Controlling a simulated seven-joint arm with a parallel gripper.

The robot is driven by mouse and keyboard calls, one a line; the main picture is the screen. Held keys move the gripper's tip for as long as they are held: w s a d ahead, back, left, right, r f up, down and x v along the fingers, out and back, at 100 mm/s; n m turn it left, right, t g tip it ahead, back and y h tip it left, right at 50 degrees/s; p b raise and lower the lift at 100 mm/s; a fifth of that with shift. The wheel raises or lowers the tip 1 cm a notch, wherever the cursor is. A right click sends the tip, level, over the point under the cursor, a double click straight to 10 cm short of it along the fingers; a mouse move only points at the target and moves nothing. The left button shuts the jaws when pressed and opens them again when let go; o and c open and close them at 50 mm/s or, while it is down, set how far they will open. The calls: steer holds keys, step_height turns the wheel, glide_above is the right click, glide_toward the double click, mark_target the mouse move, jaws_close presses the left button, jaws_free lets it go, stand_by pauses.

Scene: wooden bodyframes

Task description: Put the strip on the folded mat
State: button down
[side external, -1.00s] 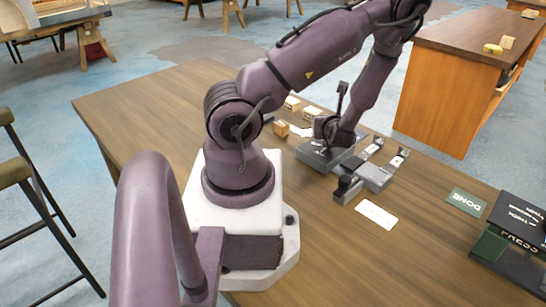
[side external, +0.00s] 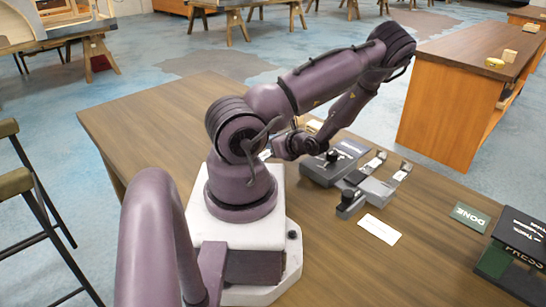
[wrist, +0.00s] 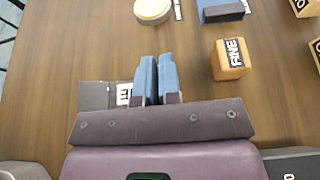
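My gripper (wrist: 157,80) has two blue fingers close together over the wooden table, with no object visible between them. In the side external view my gripper (side external: 282,148) is partly hidden by my arm, left of the grey fixtures. In the wrist view, a flat grey piece with a white lettered label (wrist: 105,95) lies beside and partly behind the fingers. I cannot tell which piece is the strip or which is the folded mat.
A wooden block with a black label (wrist: 230,60) sits right of the fingers, and a blue-grey block (wrist: 222,10) is above it. Grey fixtures (side external: 375,190), a white card (side external: 380,229), a green DONE plate (side external: 470,215) and a PRESS box (side external: 515,255) occupy the table's right side.

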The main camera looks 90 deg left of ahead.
steer(key=shift+f, duration=1.9)
steer(key=shift+f, duration=0.15)
steer(key=c, duration=1.3)
jaws_free()
